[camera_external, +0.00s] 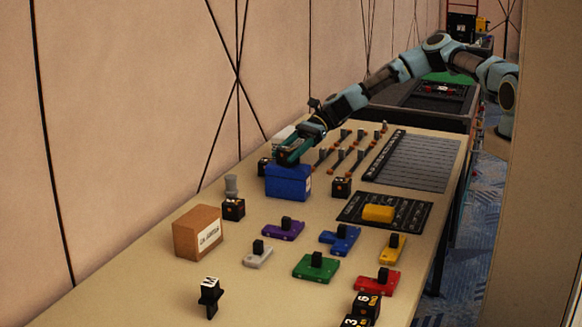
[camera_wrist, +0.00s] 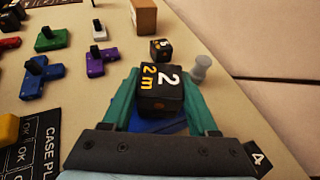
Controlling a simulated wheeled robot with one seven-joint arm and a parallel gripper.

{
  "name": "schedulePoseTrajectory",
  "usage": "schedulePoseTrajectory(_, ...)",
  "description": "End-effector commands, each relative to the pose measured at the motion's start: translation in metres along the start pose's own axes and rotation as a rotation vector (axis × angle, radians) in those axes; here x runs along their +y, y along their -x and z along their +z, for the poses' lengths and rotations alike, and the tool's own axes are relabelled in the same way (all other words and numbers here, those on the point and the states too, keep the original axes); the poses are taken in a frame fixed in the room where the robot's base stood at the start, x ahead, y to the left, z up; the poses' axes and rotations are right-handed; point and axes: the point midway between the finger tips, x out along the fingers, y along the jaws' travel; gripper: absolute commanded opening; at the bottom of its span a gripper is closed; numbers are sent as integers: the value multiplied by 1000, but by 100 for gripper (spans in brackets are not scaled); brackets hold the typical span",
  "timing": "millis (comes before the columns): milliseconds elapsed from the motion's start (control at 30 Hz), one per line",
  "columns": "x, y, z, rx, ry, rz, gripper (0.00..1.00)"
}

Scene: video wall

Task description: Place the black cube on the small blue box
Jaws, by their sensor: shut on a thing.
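The black cube (camera_wrist: 161,92), marked with a white 2 and a yellow 2m, is between the two green fingers of my gripper (camera_wrist: 161,82) in the wrist view. My gripper (camera_external: 290,156) is shut on it. In the external view the gripper is right over the small blue box (camera_external: 287,184), and the fingers mostly hide the cube. Blue of the box (camera_wrist: 158,126) shows below the cube in the wrist view. I cannot tell whether the cube touches the box top.
A cardboard box (camera_external: 197,232), a grey peg (camera_external: 231,185) and another black cube (camera_external: 233,208) stand on the left. A black cube (camera_external: 341,187) is right of the blue box. Coloured blocks with black knobs (camera_external: 316,266) lie in front. A black board (camera_external: 384,210) carries a yellow block.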

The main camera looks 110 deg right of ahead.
Motion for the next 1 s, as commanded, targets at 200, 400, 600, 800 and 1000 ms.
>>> schedulePoseTrajectory(200, 0, -1, -1, 0, 0, 0, 2)
schedulePoseTrajectory(400, 0, -1, -2, 0, 0, 0, 73)
schedulePoseTrajectory(600, 0, -1, -2, 0, 0, 0, 89)
schedulePoseTrajectory(800, 0, -1, -2, 0, 0, 0, 89)
schedulePoseTrajectory(1000, -1, 17, -2, 2, 0, -3, 89)
